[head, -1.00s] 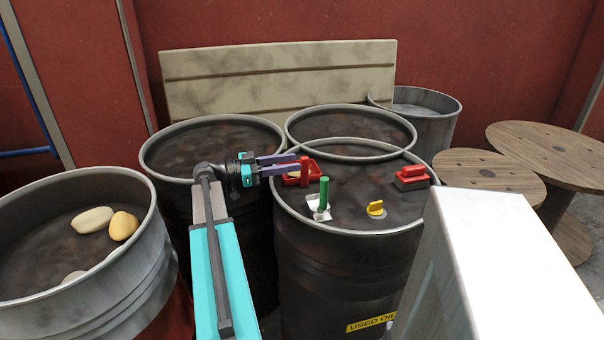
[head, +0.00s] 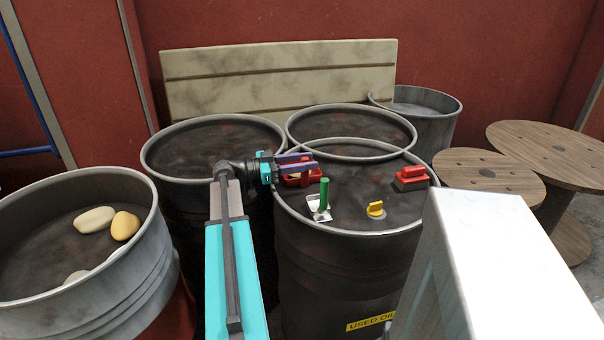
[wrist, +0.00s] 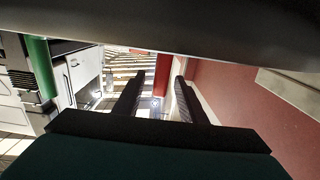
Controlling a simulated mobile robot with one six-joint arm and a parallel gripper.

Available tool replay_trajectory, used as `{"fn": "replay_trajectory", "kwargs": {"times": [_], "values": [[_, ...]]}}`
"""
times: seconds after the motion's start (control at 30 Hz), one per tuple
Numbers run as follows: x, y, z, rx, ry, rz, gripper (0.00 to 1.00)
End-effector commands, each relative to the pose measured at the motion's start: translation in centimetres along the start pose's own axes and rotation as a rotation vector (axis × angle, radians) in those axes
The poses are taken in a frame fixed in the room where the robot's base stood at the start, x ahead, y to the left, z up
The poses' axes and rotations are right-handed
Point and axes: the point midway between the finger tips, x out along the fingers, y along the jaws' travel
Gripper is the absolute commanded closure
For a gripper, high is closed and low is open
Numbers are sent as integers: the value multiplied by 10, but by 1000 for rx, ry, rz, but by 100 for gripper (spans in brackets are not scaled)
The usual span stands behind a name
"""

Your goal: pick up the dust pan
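The dust pan is a small white pan (head: 314,203) with an upright green handle (head: 324,191). It lies on the dark top of the "used oil" drum, near its left front rim. My gripper (head: 312,161) is above and behind the dust pan in the head view, its fingers pointing right over a red object (head: 302,180). The fingers are apart with nothing seen between them in the wrist view (wrist: 155,95). A green cylinder stands at the left edge of the wrist view (wrist: 41,66); I cannot tell if it is the handle.
A yellow item (head: 376,209) and a red block-like item (head: 410,178) share the drum top (head: 350,185). The drum has a raised rim. Another drum (head: 212,140) stands to the left. A white box-like shape (head: 490,260) fills the right foreground.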

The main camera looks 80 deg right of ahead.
Motion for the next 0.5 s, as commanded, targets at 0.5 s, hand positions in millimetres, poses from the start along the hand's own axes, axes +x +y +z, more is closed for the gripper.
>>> {"fn": "replay_trajectory", "kwargs": {"times": [0.5], "values": [[1, 0, 0, 0, 0, 2, 62]]}}
